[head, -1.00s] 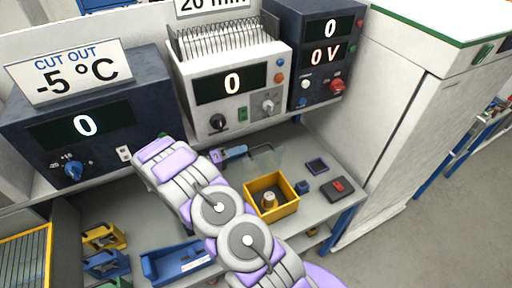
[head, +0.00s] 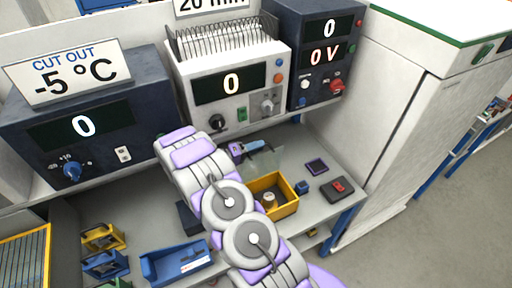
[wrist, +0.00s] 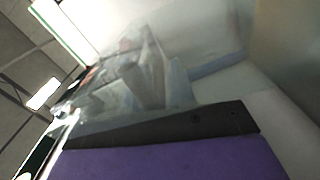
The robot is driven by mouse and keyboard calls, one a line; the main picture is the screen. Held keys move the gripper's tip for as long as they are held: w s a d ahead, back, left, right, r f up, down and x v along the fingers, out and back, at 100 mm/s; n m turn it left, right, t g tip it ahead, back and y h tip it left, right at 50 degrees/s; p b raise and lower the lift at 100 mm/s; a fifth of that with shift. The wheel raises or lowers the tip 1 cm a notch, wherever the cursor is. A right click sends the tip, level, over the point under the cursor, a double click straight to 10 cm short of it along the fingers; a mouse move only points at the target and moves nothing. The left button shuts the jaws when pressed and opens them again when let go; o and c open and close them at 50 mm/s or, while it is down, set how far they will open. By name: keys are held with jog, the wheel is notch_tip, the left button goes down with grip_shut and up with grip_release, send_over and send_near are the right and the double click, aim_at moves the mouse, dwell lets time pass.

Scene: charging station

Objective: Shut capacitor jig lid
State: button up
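The capacitor jig is a yellow open-topped box (head: 284,206) on the bench, with a round pale capacitor (head: 269,199) inside. Its clear lid (head: 266,163) appears as a faint see-through panel standing up behind the box, so the jig looks open. My gripper (head: 252,149) is behind the box, close to the lid's upper left part. Whether it touches the lid cannot be told. In the wrist view a purple and black finger (wrist: 170,150) fills the bottom, with a clear, blurred panel (wrist: 145,75) beyond it. The finger gap is not clear. My arm covers the box's left side.
A small blue block (head: 302,187), a dark purple-edged square (head: 317,166) and a dark box with a red button (head: 339,189) lie right of the jig. Instruments line the back, including a white unit (head: 232,88). A blue tray (head: 178,262) is front left.

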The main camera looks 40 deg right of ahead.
jog(key=shift+s, duration=0.1)
grip_shut()
jog(key=shift+f, duration=0.1)
